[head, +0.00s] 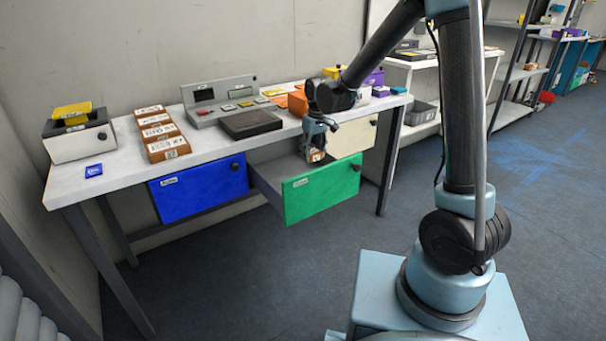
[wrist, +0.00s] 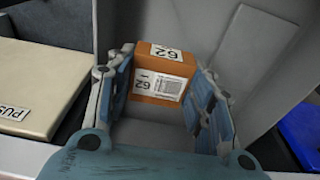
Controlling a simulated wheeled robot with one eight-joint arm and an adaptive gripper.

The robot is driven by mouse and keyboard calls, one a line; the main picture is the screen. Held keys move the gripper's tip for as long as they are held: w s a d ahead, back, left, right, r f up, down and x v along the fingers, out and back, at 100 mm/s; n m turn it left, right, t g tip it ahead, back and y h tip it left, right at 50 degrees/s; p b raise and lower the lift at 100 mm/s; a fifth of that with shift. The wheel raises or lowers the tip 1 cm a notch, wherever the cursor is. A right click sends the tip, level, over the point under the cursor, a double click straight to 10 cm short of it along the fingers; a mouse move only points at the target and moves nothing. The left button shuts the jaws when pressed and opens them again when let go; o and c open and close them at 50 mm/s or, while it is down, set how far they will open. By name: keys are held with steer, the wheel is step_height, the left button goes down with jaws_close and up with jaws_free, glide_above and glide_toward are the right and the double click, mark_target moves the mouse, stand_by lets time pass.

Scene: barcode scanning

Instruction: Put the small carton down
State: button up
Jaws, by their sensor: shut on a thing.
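The small carton (head: 315,156) is orange-brown with white labels. In the wrist view the carton (wrist: 158,72) shows the number 62 and a barcode on its labels. My gripper (head: 317,148) points down with its two fingers on either side of the carton, shut on it. The gripper (wrist: 160,88) also shows in the wrist view. The carton is over or inside the pulled-out drawer with the green front (head: 322,190). The drawer's grey wall (wrist: 240,45) shows in the wrist view. I cannot tell whether the carton touches the drawer floor.
A blue drawer (head: 200,187) is on the left and a cream drawer (head: 352,138) on the right. The table (head: 115,170) above holds a row of brown cartons (head: 160,135), a dark flat pad (head: 250,124), a grey console (head: 205,92) and a bin (head: 78,140).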

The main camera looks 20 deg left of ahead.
steer(key=shift+f, duration=3.85)
steer(key=o, duration=1.2)
steer(key=shift+c, duration=0.2)
